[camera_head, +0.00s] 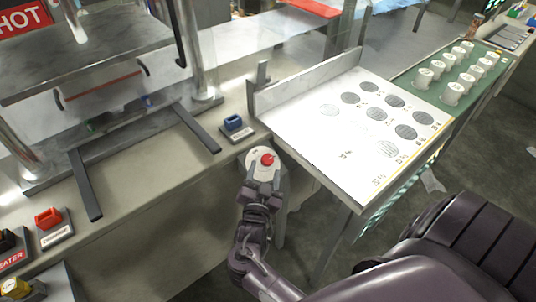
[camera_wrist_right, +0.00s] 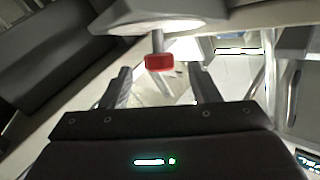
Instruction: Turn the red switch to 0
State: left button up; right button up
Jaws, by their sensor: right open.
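The red switch (camera_head: 267,159) is a small red knob on a round white plate at the front edge of the bench. Dark marks show on the plate, too small to read. In the right wrist view the red knob (camera_wrist_right: 158,62) sits on a metal stem, between the tips of my open right gripper (camera_wrist_right: 161,76). I cannot tell whether the fingers touch it. In the head view my right gripper (camera_head: 262,186) is just in front of the plate, and its fingertips are hard to make out. My left gripper is not in view.
A blue switch (camera_head: 233,122) is on the bench behind the plate. Another red switch (camera_head: 48,217) is at the far left, near a yellow one (camera_head: 15,288). A white panel with grey discs (camera_head: 345,150) lies to the right, with white cups (camera_head: 453,93) on a green mat beyond.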

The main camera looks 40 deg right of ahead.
aim_at(266, 155)
jog(key=p+x, duration=0.1)
jog(key=x, duration=0.6)
jog(key=shift+c, duration=0.3)
jog(key=c, duration=0.9)
jog(key=shift+n+t+y, duration=0.3)
jog(key=shift+n+t, duration=0.1)
jog(key=n+t+y, duration=0.2)
jog(key=n, duration=0.1)
jog(key=n+t+y, duration=0.2)
jog(key=n+y, duration=0.1)
jog(key=shift+w+a+r+t, duration=0.1)
jog(key=shift+w+a+t, duration=0.1)
jog(key=shift+t, duration=0.1)
jog(key=n+y, duration=0.2)
jog(key=n+t+y, duration=0.1)
jog(key=n+y, duration=0.1)
jog(key=y, duration=0.1)
jog(key=a+n+y, duration=0.1)
jog(key=n+y, duration=0.2)
jog(key=shift+w+b, duration=0.1)
jog(key=shift+b, duration=0.2)
jog(key=shift+n+y, duration=0.3)
jog(key=shift+n, duration=0.1)
jog(key=o, duration=1)
jog(key=shift+c, duration=0.2)
